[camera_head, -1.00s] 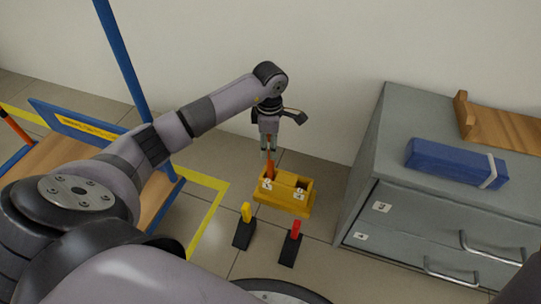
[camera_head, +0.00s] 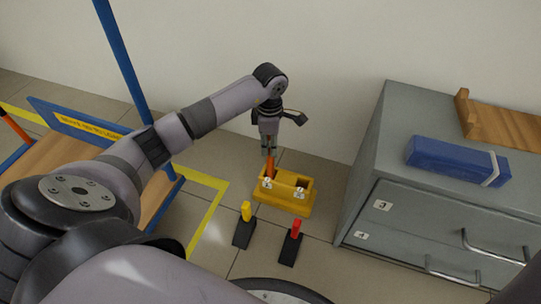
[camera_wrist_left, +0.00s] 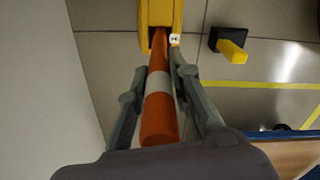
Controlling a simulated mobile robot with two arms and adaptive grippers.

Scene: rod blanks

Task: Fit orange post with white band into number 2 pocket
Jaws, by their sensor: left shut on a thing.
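The orange post with a white band (camera_wrist_left: 159,95) is between the fingers of my left gripper (camera_wrist_left: 158,82), which is shut on it. In the head view, my left gripper (camera_head: 268,148) points down, and the orange post (camera_head: 269,166) reaches from it to the left pocket of the yellow block (camera_head: 285,205). In the wrist view, the post's far end meets the pocket opening of the yellow block (camera_wrist_left: 160,12), beside a small white tag. How deep it sits is hidden. The right pocket looks empty. The tag numbers are too small to read surely. My right gripper is not in view.
A yellow-topped black piece (camera_head: 245,225) and a red-topped one (camera_head: 291,243) stand on the floor in front of the block. A grey drawer cabinet (camera_head: 365,205) stands to the right, with a blue box (camera_head: 455,160) on top. A blue-framed cart (camera_head: 60,165) is at left.

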